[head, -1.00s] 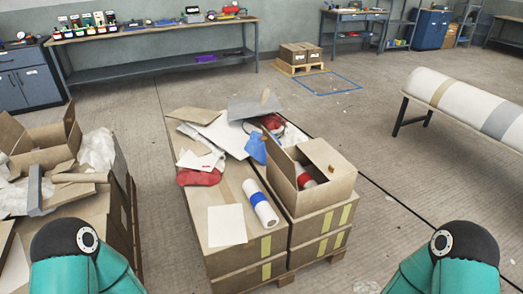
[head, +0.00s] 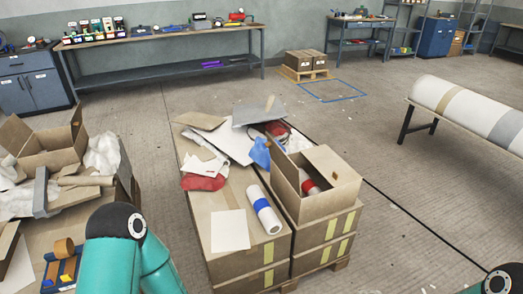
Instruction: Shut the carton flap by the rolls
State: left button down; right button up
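An open carton (head: 326,205) stands on the right end of the stacked boxes, its flaps up and spread. One flap (head: 285,165) stands up on its left side and another leans on its right. A roll with a red band (head: 311,187) shows inside it. A white roll with a blue band (head: 263,210) lies on the box top, just left of the carton. Another open carton (head: 48,146) with raised flaps sits at the far left. Teal parts of my two arms show at the bottom edge, but neither gripper is in view.
The pallet of boxes (head: 240,262) also bears a white sheet (head: 230,230), a red cloth (head: 203,182), a blue cloth (head: 260,152) and loose card. A long wrapped roll (head: 463,108) lies on a stand at right. Floor right of the pallet is clear.

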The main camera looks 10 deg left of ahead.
aim_at(290, 171)
jog(key=z, duration=0.05)
jog(key=i, duration=1)
jog(key=u, duration=0.05)
